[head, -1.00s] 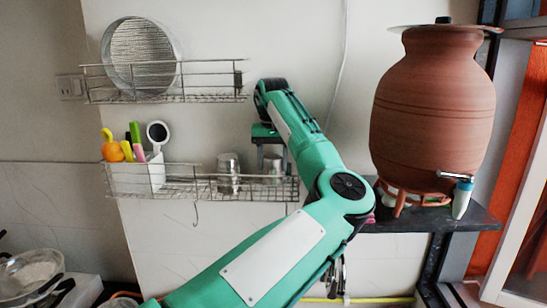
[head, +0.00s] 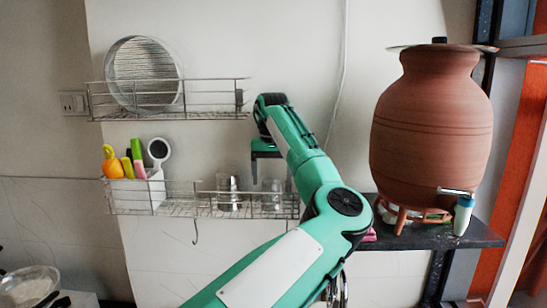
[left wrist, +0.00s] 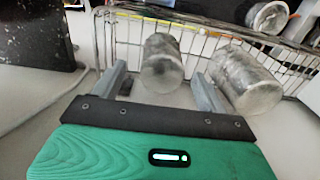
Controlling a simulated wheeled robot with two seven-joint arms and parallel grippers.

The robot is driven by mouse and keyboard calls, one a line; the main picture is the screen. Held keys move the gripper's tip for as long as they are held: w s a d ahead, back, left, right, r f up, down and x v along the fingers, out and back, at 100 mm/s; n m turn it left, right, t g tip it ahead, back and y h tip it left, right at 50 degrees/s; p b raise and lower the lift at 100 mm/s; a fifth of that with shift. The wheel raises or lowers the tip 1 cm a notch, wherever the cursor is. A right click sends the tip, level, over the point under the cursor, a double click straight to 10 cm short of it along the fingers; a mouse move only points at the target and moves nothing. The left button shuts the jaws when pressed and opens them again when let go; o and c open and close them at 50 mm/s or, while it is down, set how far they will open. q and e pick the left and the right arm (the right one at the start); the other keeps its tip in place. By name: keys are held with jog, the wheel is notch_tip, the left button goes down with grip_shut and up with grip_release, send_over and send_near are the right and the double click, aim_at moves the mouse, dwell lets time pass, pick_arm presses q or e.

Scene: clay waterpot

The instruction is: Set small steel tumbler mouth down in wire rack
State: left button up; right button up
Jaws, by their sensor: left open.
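The wire rack (head: 170,212) is the lower one on the wall. A small steel tumbler (head: 271,194) stands near its right end, and a taller steel tumbler (head: 229,193) stands left of it. My left gripper (head: 269,172) is open just above the small tumbler. In the left wrist view the small tumbler (left wrist: 162,62) shows between and beyond the open fingers. I cannot tell whether the small tumbler's mouth faces down. My right gripper is not in view.
A white holder (head: 135,192) with colourful utensils fills the rack's left end. An upper rack (head: 165,108) holds a round sieve-like pan (head: 142,75). A clay waterpot (head: 433,140) stands on a dark shelf (head: 478,238) to the right of my arm.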

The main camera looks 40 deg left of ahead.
pick_arm(q)
notch_tip(320, 180, up, 13)
jog(key=b, duration=0.1)
jog(key=shift+f, duration=0.2)
jog(key=shift+w, duration=0.15)
dwell(0.4)
jog(key=shift+d+f, duration=0.1)
jog(key=shift+d, duration=0.05)
dwell(0.3)
